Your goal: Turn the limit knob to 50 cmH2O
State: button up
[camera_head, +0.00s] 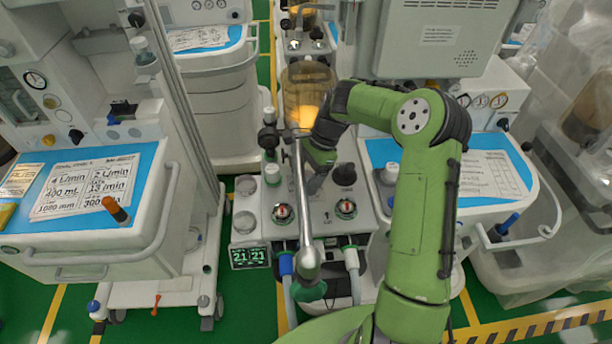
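The grey breathing block (322,222) of the middle cart stands in the centre, below an amber-lit bellows dome. A black knob (344,174) is on its upper right, and another black knob (268,137) is on its upper left. I cannot read a cmH2O scale on either, so I cannot tell which is the limit knob or its setting. My green arm reaches in from the lower right and bends down over the block.
A silver tube (303,205) runs down across the block's middle, close to my gripper. A green-lit display (249,257) reads 21 and 21. Carts with blue worktops (140,160) flank both sides.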

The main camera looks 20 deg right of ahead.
jog(key=shift+c, duration=0.3)
jog(key=c, duration=1)
jog(key=shift+m, duration=0.3)
jog(key=m+t+p, duration=0.1)
jog(key=m, duration=0.2)
jog(key=shift+r+t+p, duration=0.15)
jog(key=shift+t+p, duration=0.15)
jog(key=shift+m+t+p, duration=0.7)
jog(key=shift+m+p, duration=0.1)
jog(key=shift+m, duration=1.2)
jog(key=shift+h, duration=0.3)
jog(key=o, duration=1.1)
jog(key=shift+c, duration=0.2)
